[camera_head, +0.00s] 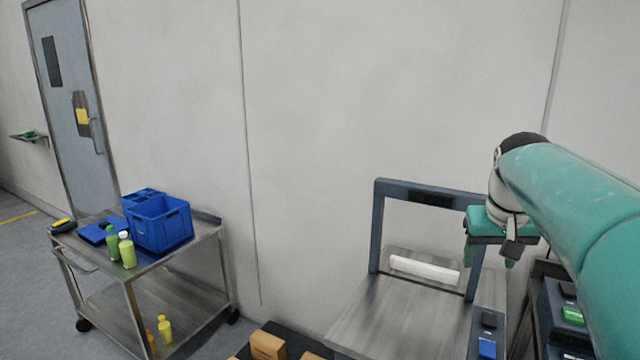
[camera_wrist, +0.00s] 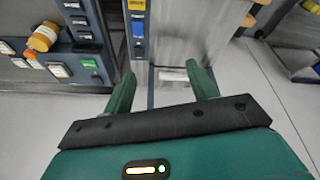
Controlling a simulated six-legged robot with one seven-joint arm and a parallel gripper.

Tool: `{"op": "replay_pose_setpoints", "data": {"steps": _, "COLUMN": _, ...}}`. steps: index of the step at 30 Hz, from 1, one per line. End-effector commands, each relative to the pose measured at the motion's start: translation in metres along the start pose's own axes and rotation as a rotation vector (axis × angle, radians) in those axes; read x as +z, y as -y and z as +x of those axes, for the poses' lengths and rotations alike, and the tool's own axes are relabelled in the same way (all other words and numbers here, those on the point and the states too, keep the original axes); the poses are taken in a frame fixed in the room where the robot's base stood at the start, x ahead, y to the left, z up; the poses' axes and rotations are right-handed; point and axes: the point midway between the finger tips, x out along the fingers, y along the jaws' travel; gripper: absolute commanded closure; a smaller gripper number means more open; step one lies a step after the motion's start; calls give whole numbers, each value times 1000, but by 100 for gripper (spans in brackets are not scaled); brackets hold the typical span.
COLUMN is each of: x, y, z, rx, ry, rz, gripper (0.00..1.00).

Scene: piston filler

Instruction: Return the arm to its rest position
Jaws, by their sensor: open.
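My gripper (camera_head: 492,257) hangs at the right of the head view, at the end of my teal arm, in front of the right post of a grey frame (camera_head: 376,225). In the wrist view my gripper (camera_wrist: 163,82) shows two green fingers spread apart. Nothing is between them but the view of the floor and a machine base below. The gripper is open and empty. The arm is stretched out from the right edge of the head view and hides part of the equipment behind it.
A machine panel with a green button (camera_head: 573,316) stands under my arm at the right. A metal bench (camera_head: 400,318) lies below the frame. A steel cart (camera_head: 185,258) at the left bears a blue crate (camera_head: 165,228) and green bottles (camera_head: 127,252). Bare wall fills the middle.

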Motion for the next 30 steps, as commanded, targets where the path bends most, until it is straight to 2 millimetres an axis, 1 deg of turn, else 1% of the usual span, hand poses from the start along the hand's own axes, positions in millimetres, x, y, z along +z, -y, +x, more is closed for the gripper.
{"op": "replay_pose_setpoints", "data": {"steps": 1, "x": 18, "y": 18, "z": -5, "rx": -8, "ry": -16, "rz": -21, "gripper": 42}}
{"op": "replay_pose_setpoints", "data": {"steps": 3, "x": 43, "y": 38, "z": -8, "rx": -18, "ry": -35, "rz": -40, "gripper": 42}}
{"op": "replay_pose_setpoints", "data": {"steps": 5, "x": 65, "y": 54, "z": -8, "rx": -29, "ry": -51, "rz": -58, "gripper": 42}}
{"op": "replay_pose_setpoints", "data": {"steps": 6, "x": 80, "y": 64, "z": -8, "rx": -37, "ry": -61, "rz": -69, "gripper": 42}}
{"op": "replay_pose_setpoints", "data": {"steps": 8, "x": 104, "y": 77, "z": -5, "rx": -49, "ry": -77, "rz": -85, "gripper": 42}}
{"op": "replay_pose_setpoints", "data": {"steps": 9, "x": 119, "y": 85, "z": -3, "rx": -58, "ry": -89, "rz": -97, "gripper": 42}}
{"op": "replay_pose_setpoints", "data": {"steps": 11, "x": 144, "y": 96, "z": 1, "rx": -72, "ry": -104, "rz": -111, "gripper": 42}}
{"op": "replay_pose_setpoints", "data": {"steps": 12, "x": 160, "y": 103, "z": 5, "rx": -82, "ry": -114, "rz": -122, "gripper": 42}}
{"op": "replay_pose_setpoints", "data": {"steps": 15, "x": 198, "y": 117, "z": 17, "rx": -107, "ry": -137, "rz": -145, "gripper": 42}}
{"op": "replay_pose_setpoints", "data": {"steps": 18, "x": 226, "y": 125, "z": 28, "rx": -127, "ry": -153, "rz": -162, "gripper": 42}}
{"op": "replay_pose_setpoints", "data": {"steps": 21, "x": 242, "y": 129, "z": 36, "rx": -139, "ry": -162, "rz": -170, "gripper": 42}}
{"op": "replay_pose_setpoints", "data": {"steps": 22, "x": 244, "y": 130, "z": 37, "rx": -141, "ry": -164, "rz": -171, "gripper": 42}}
{"op": "replay_pose_setpoints", "data": {"steps": 30, "x": 246, "y": 130, "z": 39, "rx": -142, "ry": -164, "rz": -172, "gripper": 42}}
